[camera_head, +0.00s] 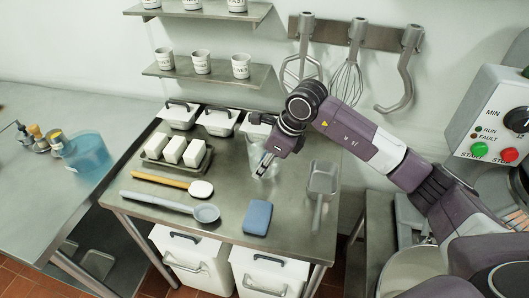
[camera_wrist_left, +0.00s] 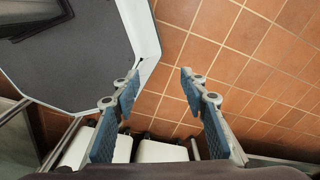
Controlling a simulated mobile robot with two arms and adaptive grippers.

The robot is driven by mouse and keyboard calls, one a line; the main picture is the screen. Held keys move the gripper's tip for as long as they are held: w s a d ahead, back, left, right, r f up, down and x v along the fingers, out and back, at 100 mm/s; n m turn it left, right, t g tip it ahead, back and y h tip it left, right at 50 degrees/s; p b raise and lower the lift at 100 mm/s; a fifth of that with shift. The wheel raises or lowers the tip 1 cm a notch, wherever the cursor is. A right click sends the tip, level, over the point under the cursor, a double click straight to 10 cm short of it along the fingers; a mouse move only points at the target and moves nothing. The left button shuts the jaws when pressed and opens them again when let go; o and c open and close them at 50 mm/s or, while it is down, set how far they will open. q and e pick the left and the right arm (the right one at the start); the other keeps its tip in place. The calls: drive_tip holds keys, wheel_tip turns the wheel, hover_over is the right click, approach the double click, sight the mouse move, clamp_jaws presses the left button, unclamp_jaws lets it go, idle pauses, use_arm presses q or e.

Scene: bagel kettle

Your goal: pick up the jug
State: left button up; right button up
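A clear, see-through vessel that looks like the jug (camera_head: 253,156) stands on the steel table (camera_head: 285,222) in the head view, partly hidden behind my right gripper. My right gripper (camera_head: 264,166) points down at the jug, its fingers overlapping it in the picture. I cannot tell whether the fingers touch the jug or how far apart they are. My left gripper (camera_wrist_left: 158,82) is open and empty in the left wrist view, above the tiled floor. It does not show in the head view.
A blue clear tub (camera_head: 86,154) stands left. Utensils hang behind.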

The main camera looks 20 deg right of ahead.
sight(257, 181)
drive_tip(key=p+x, duration=0.1)
drive_tip(key=x, duration=0.3)
drive_tip(key=shift+s+a, duration=0.1)
drive_tip(key=shift+w+f, duration=0.2)
drive_tip(key=shift+f, duration=0.25)
drive_tip(key=c, duration=0.5)
clamp_jaws()
use_arm(q)
drive_tip(key=shift+w+d+r, duration=0.15)
drive_tip(key=shift+w+r, duration=0.2)
drive_tip(key=shift+w, duration=0.15)
drive_tip(key=shift+w+d+r, duration=0.15)
drive_tip(key=shift+w+r, duration=0.2)
drive_tip(key=shift+w, duration=0.15)
drive_tip(key=shift+w, duration=0.2)
use_arm(e)
drive_tip(key=shift+w+r, duration=0.1)
